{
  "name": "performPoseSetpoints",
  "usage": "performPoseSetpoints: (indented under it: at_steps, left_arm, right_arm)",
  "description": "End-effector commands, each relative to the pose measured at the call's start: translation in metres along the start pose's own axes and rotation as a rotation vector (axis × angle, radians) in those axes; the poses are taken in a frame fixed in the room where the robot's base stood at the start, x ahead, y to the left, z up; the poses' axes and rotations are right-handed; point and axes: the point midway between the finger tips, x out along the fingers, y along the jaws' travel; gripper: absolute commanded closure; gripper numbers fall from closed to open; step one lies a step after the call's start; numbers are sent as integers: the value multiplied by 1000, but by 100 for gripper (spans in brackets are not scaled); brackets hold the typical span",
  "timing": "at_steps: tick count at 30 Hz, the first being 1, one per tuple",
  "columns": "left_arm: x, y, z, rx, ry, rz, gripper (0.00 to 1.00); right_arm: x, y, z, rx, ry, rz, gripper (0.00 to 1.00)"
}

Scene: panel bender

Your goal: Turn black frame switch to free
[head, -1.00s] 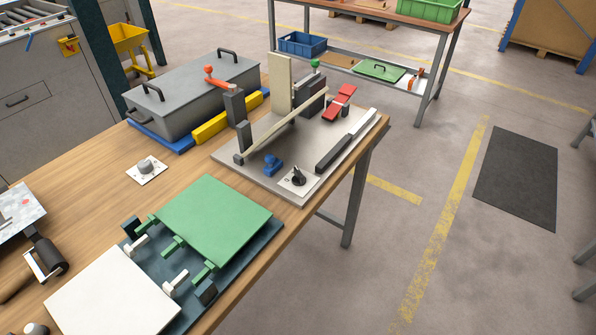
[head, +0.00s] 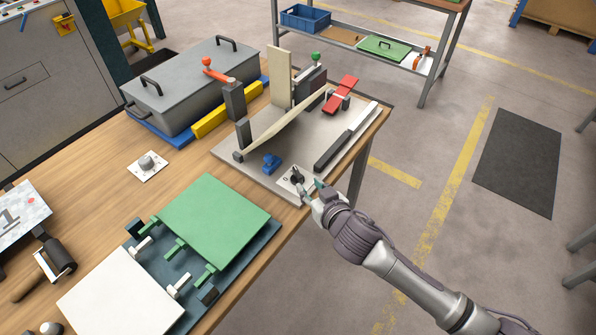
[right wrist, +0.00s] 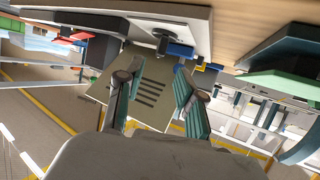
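The black frame switch (head: 297,177) is a small black knob on a white plate at the front corner of the grey fixture board (head: 228,157). The plate has a small mark left of the knob, too small to read. My right gripper (head: 311,188) is at the front right edge of that plate, its fingertips close to the knob and partly covering the plate. In the right wrist view my right gripper (right wrist: 155,70) has its fingers spread with nothing between them, and the dark knob (right wrist: 163,43) shows just beyond the tips. My left gripper is out of view.
A blue clamp (head: 272,163) stands left of the switch, and a dark bar (head: 335,150) lies to its right. Another grey knob (head: 147,163) sits on a white plate further left. Floor right of the table is open.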

Motion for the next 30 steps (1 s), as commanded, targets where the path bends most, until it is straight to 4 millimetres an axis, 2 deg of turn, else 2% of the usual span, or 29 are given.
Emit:
performPoseSetpoints:
  at_steps: [6, 15, 28, 30]
  left_arm:
    - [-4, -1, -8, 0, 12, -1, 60]
    - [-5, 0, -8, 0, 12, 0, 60]
    - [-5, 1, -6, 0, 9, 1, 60]
    - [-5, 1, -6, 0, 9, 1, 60]
  right_arm:
    - [43, 0, -2, -2, 1, 2, 62]
    - [80, 0, 0, -1, 0, 1, 62]
    - [88, 0, 0, 0, 0, 0, 62]
    - [88, 0, 0, 0, 0, 0, 72]
